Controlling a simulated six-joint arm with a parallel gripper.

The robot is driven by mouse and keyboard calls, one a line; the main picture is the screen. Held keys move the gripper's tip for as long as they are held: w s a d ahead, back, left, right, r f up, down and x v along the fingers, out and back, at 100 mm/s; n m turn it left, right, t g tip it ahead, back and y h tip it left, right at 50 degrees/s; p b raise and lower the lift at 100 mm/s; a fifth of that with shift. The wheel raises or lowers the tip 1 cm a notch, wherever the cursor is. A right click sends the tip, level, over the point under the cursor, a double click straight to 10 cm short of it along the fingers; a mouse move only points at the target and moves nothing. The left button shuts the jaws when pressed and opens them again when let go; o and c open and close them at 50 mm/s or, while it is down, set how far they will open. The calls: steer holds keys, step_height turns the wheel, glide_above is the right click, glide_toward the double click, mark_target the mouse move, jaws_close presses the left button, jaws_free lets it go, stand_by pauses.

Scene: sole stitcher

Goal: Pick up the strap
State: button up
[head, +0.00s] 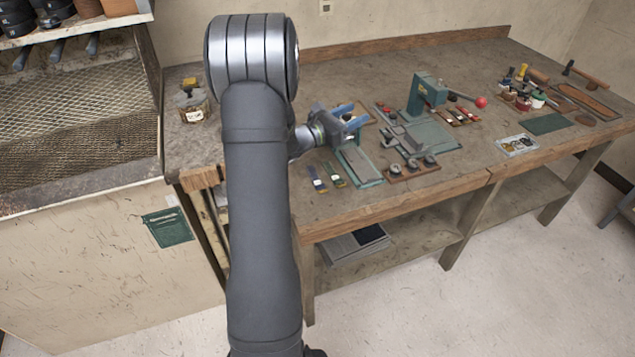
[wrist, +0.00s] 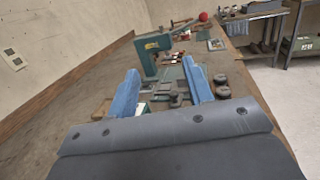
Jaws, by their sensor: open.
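My gripper (head: 355,117) is open, with two blue fingers held above the workbench near its middle. In the wrist view my gripper (wrist: 160,68) has a clear gap between its fingers, with nothing held. No piece is clearly recognisable as the strap. A flat grey-brown strip (head: 360,169) lies on a green mat just below my gripper in the head view. A long brown leather-like piece (head: 587,101) lies at the bench's far right, well away from my gripper. I cannot tell which of these, if either, is the strap.
A green press (head: 424,95) with a red-ended lever stands behind and right of my gripper. Dark round parts sit on a wooden board (head: 412,173). Small tools (head: 318,180) lie near the front edge. A jar (head: 193,107) stands at left. Bare bench top (head: 477,157) shows right of centre.

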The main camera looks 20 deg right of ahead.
steer(key=shift+c, duration=0.8)
